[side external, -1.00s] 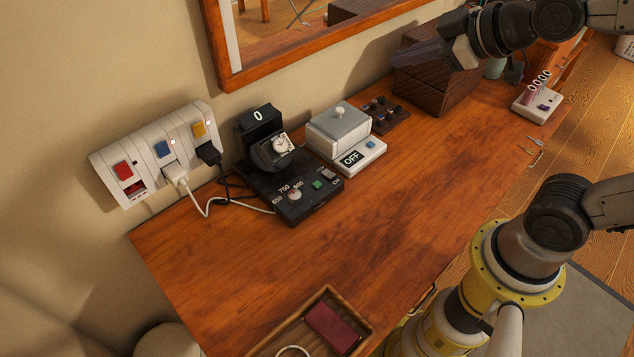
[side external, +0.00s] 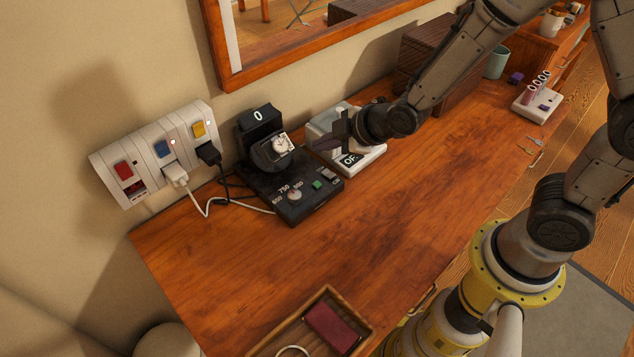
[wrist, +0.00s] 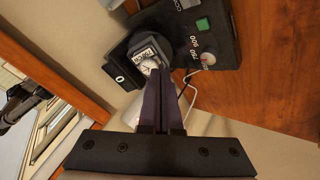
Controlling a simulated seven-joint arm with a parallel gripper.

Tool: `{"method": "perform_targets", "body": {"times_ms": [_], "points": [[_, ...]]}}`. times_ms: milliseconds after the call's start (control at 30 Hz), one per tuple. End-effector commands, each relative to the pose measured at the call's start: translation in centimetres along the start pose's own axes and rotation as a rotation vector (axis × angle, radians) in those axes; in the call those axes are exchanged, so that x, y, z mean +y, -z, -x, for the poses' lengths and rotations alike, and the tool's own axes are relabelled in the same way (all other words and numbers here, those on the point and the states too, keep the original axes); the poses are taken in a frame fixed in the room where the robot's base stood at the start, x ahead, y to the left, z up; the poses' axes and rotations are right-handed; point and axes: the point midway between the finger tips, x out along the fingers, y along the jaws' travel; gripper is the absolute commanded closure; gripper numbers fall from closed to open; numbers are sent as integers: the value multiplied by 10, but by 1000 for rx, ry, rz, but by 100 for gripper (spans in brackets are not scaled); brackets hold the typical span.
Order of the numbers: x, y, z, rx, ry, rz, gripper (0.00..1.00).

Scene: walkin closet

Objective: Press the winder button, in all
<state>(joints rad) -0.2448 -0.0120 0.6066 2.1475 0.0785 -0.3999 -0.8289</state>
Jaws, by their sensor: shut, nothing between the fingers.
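The black watch winder (side external: 282,187) stands on the desk by the wall, holding a watch (side external: 280,144) under a display reading 0 (side external: 258,116). Its front panel has a green button (side external: 317,184), a white knob (side external: 295,195) marked 650, 750, 900 and a small switch (side external: 328,174). The wrist view also shows the green button (wrist: 203,24) and knob (wrist: 208,58). My gripper (side external: 322,143) is shut and empty, up beside the winder's right and in front of the white OFF box. In the wrist view my fingertips (wrist: 172,72) overlap the watch's lower edge.
The white box with an OFF display (side external: 350,160) is partly hidden by my gripper. A wall power strip (side external: 150,165) has red, blue and yellow switches and two plugged cords. A wooden tray (side external: 270,345) lies at the front. The middle of the desk is clear.

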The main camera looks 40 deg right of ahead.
Motion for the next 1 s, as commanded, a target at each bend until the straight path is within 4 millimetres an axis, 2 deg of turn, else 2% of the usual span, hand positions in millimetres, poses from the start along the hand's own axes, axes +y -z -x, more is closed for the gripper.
{"method": "perform_targets", "body": {"times_ms": [367, 1000], "points": [[-3, -3, -4, -1, 1, -1, 100], [-40, -40, -55, -1, 0, -1, 100]]}}
